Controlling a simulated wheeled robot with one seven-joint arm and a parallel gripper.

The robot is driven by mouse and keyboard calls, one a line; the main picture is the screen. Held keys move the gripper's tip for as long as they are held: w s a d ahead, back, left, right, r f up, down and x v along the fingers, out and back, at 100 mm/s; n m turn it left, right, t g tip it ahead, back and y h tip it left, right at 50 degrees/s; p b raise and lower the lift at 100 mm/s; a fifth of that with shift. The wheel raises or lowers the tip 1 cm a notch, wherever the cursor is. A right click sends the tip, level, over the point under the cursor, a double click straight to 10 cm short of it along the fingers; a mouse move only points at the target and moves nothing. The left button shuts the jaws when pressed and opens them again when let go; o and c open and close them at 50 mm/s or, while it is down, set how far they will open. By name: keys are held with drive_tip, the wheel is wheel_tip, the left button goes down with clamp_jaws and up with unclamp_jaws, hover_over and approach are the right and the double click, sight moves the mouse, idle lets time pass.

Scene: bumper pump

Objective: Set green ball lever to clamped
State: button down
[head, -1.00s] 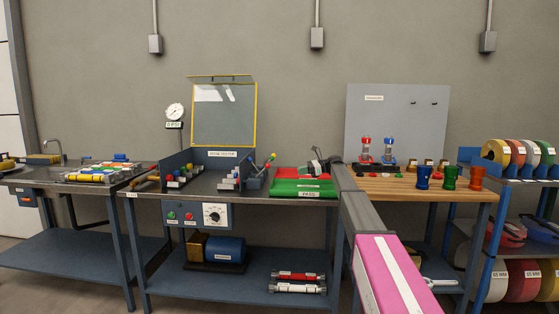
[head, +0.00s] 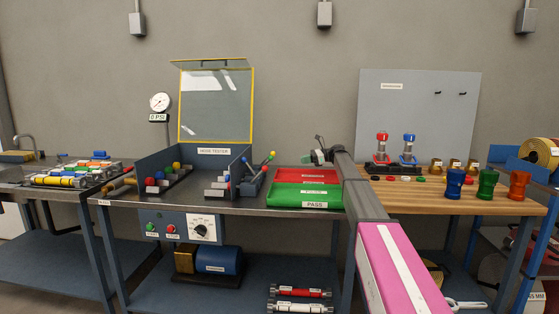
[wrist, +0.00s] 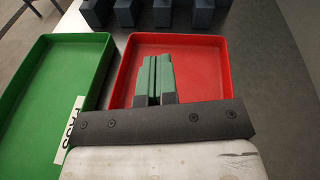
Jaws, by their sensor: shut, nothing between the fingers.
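The hose tester (head: 213,200) is a blue open-topped box on the middle bench, with its yellow-framed clear lid raised. Small levers with coloured balls stand in two groups inside it. A tilted group of balls (head: 268,158) at its right end seems to include a green one, but they are too small to tell apart surely. Whether the green ball lever is clamped cannot be made out. My gripper (wrist: 157,80) is shut and empty, its green fingers over the red tray (wrist: 200,45). In the head view my gripper (head: 319,155) is right of the tester, apart from the levers.
The green PASS tray (head: 305,195) lies in front of the red tray. Blue blocks (wrist: 162,12) stand beyond the trays in the wrist view. A gauge (head: 160,103) reads 0 PSI. Coloured cups (head: 487,184) stand on the wooden bench at right.

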approach(266, 163)
drive_tip(key=f, duration=0.2)
drive_tip(key=shift+w+a+f, duration=0.15)
drive_tip(key=shift+w+f, duration=0.15)
drive_tip(key=shift+f, duration=0.1)
drive_tip(key=shift+s+a+r, duration=0.15)
drive_tip(key=shift+a+r, duration=0.4)
drive_tip(key=shift+a, duration=0.2)
drive_tip(key=shift+s+a+r, duration=0.15)
drive_tip(key=shift+a+r, duration=0.45)
drive_tip(key=shift+a, duration=0.1)
drive_tip(key=shift+a+r, duration=0.1)
drive_tip(key=shift+a, duration=0.1)
